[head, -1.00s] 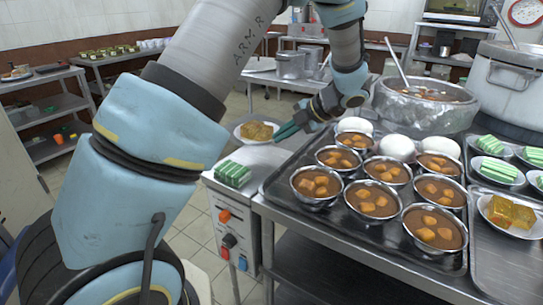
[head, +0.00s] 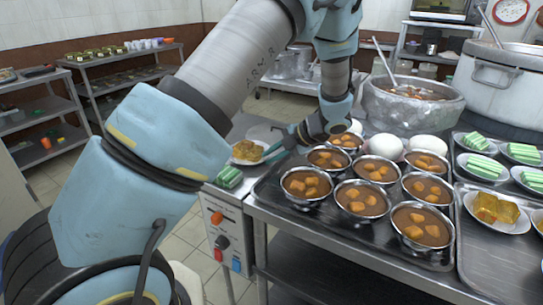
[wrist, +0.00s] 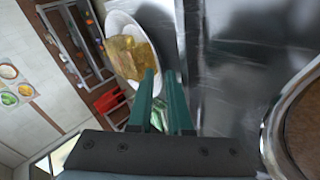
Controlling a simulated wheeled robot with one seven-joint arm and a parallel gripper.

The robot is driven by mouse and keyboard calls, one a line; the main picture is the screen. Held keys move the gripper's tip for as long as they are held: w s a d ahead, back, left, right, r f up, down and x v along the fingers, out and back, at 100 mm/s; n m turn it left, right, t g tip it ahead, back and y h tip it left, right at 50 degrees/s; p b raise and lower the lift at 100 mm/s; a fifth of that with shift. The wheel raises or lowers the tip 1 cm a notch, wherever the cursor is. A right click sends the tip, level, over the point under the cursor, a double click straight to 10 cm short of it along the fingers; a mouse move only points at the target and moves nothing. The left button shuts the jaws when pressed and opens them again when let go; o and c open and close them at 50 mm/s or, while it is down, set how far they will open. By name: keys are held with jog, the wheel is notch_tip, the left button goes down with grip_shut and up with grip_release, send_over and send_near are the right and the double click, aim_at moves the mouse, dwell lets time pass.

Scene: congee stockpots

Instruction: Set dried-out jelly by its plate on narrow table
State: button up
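The dried-out jelly (head: 246,149), golden-brown blocks, sits on a white oval plate (head: 236,160). In the wrist view the jelly (wrist: 130,57) and plate (wrist: 117,22) are at upper left, just beyond my fingertips. My gripper (head: 268,152) has its teal fingers close together at the plate's right rim and appears shut on it; the fingers partly hide the contact. The plate is over the narrow table (head: 245,123), left of the big tray. I cannot tell whether it touches the top.
Green layered jelly (head: 229,177) lies at the narrow table's front, above a knobbed panel. A pale round plate (head: 265,133) is behind. A large pot (head: 410,103) stands beyond.

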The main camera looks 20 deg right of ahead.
jog(key=b+v, duration=0.1)
jog(key=v, duration=1.1)
jog(key=w+a+r+m+t+h, duration=0.2)
jog(key=w+a+r+m+h, duration=0.15)
jog(key=w+a+m, duration=0.35)
jog(key=w+a+r+m+t+h, duration=0.2)
jog(key=w+a+m+h, duration=0.25)
jog(key=w, duration=0.35)
jog(key=s+a+f+m+g+p, duration=0.2)
jog(key=s+a+f+m+g, duration=0.2)
jog(key=s+a+m+g, duration=0.4)
jog(key=s+a+m, duration=0.5)
jog(key=s+a, duration=0.8)
jog(key=s, duration=0.2)
jog(key=shift+f+m+y, duration=0.2)
jog(key=shift+m+y, duration=0.1)
jog(key=shift+m, duration=0.05)
